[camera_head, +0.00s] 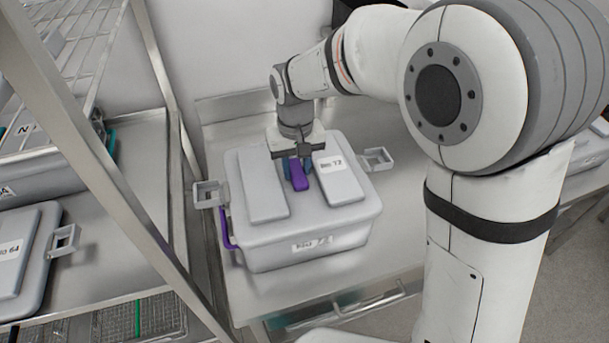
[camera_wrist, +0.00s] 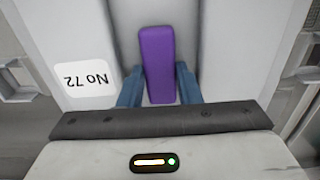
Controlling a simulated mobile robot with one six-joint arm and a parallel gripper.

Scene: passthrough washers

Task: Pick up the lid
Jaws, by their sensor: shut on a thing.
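The grey lid (camera_head: 263,184) sits on a grey box (camera_head: 305,252) on the metal table. It has two raised panels, one with a "No 72" label, and a purple handle (camera_head: 299,175) in the channel between them. In the wrist view the purple handle (camera_wrist: 158,62) stands between my blue fingers, and the lid (camera_wrist: 222,45) fills the background. My gripper (camera_head: 297,168) points down over the middle of the lid and is shut on the purple handle. I see no clear gap between lid and box. The fingertips are partly hidden by the handle and lid.
Open grey latches stick out at the box's left (camera_head: 210,194) and right (camera_head: 376,160). A purple piece (camera_head: 229,232) shows at its left side. A metal rack post (camera_head: 115,180) stands to the left, with another grey box (camera_head: 28,262) beyond it. Bare table (camera_head: 240,290) shows in front.

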